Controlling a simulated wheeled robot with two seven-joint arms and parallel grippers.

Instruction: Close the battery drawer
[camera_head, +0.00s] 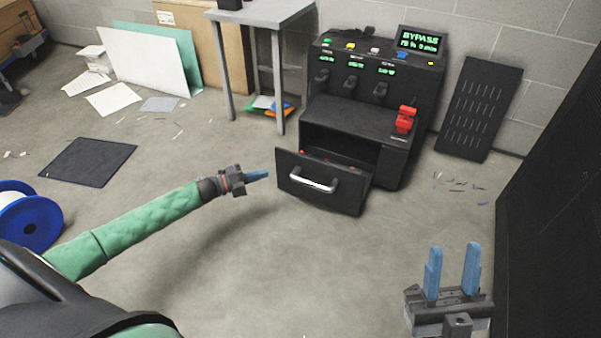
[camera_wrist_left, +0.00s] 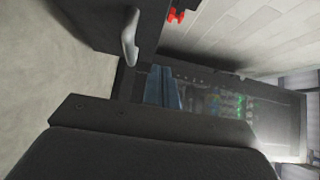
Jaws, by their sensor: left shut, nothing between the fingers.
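The battery drawer (camera_head: 324,194) is pulled out from the bottom of the black cabinet (camera_head: 350,118). Its dark front panel carries a silver handle (camera_head: 312,182), and small red parts show inside behind the panel. In the left wrist view the handle (camera_wrist_left: 130,36) is at the upper left. My left gripper (camera_head: 257,175) is shut and empty, just left of the drawer front and apart from the handle. Its blue fingers (camera_wrist_left: 165,88) show in the left wrist view. My right gripper (camera_head: 452,270) is open and empty at the lower right, well away from the drawer.
A grey table (camera_head: 262,14) stands left of the cabinet. A slotted black panel (camera_head: 479,108) leans on the wall to the right. A tall black surface (camera_head: 560,200) fills the right edge. A blue-white spool (camera_head: 28,218) is at far left. The floor before the drawer is clear.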

